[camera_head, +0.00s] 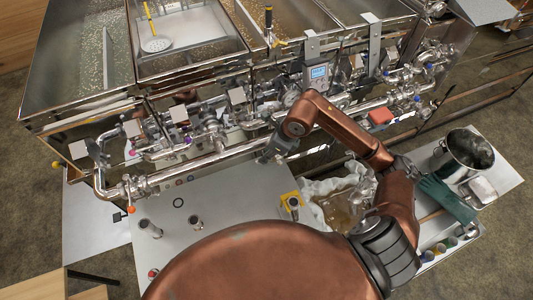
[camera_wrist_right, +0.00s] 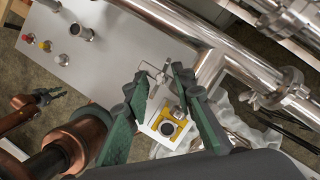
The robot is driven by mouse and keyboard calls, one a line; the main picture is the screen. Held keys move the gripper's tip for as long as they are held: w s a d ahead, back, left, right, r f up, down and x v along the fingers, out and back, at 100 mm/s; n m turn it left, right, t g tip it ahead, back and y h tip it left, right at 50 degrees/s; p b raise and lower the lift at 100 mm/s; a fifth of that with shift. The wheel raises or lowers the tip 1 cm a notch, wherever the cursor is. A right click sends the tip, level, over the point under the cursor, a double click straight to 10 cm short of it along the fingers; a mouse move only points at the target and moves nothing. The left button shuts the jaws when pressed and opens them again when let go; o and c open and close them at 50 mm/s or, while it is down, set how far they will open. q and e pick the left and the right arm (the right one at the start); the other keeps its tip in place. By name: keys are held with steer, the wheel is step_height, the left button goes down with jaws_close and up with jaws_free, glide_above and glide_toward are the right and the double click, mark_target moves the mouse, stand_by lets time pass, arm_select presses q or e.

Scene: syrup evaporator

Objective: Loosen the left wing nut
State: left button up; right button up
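My right gripper (camera_head: 275,150) is at the front pipe of the evaporator in the head view, at the end of my copper arm. In the right wrist view its two green fingers (camera_wrist_right: 155,92) stand apart. A thin, pale metal piece with two wing-like arms (camera_wrist_right: 156,74) shows between the fingertips; it looks like a wing nut, but I cannot tell which one. No finger visibly closes on it. A pipe stub (camera_wrist_right: 209,76) runs behind the right finger, which hides its end. My left gripper (camera_wrist_right: 46,96) seems to show small at the left of the wrist view; its opening is unclear.
The steel pipe (camera_head: 240,151) runs along the evaporator's front, with valves and pipe clamps (camera_wrist_right: 270,97). A grey table (camera_head: 235,192) below carries metal cylinders (camera_head: 196,222) and a yellow-marked fitting (camera_head: 292,200).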

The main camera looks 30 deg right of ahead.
steer(key=shift+c, duration=0.8)
jaws_close()
